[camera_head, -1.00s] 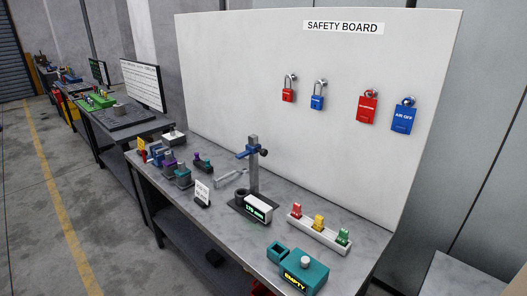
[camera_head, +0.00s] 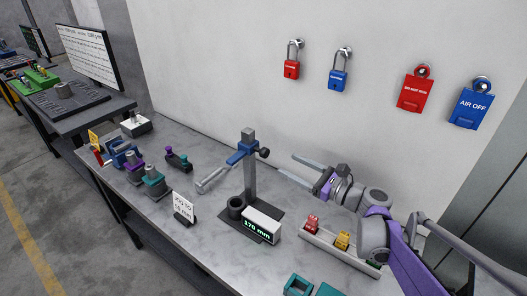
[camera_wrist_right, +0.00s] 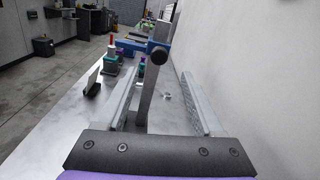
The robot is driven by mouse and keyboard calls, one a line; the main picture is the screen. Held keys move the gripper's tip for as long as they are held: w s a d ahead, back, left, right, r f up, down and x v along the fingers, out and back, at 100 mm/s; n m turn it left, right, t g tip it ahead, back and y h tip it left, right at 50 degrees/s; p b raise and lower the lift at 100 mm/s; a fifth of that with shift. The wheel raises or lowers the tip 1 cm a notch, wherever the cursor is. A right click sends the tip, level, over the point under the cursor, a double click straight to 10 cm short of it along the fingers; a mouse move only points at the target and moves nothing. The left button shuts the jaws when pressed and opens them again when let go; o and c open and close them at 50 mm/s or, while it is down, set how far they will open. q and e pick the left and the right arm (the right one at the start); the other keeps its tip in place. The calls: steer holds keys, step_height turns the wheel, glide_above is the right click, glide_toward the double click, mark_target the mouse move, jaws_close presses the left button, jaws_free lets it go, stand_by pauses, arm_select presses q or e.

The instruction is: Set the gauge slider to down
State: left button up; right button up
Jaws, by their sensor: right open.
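The gauge stands on the bench as a grey upright column (camera_head: 249,185) on a dark base, with a readout (camera_head: 261,226) showing 170 mm. Its blue slider (camera_head: 241,153) with a black knob sits high on the column, just below the top. My right gripper (camera_head: 288,164) is open and empty, to the right of the knob and apart from it, fingers pointing towards the column. My left gripper is out of view.
A rack of coloured pieces (camera_head: 340,248) lies below my right arm.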

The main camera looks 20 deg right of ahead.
mark_target(267, 154)
steer(key=p+x, duration=0.1)
steer(key=x, duration=0.9)
steer(key=shift+s, duration=0.1)
jaws_close()
stand_by(1.1)
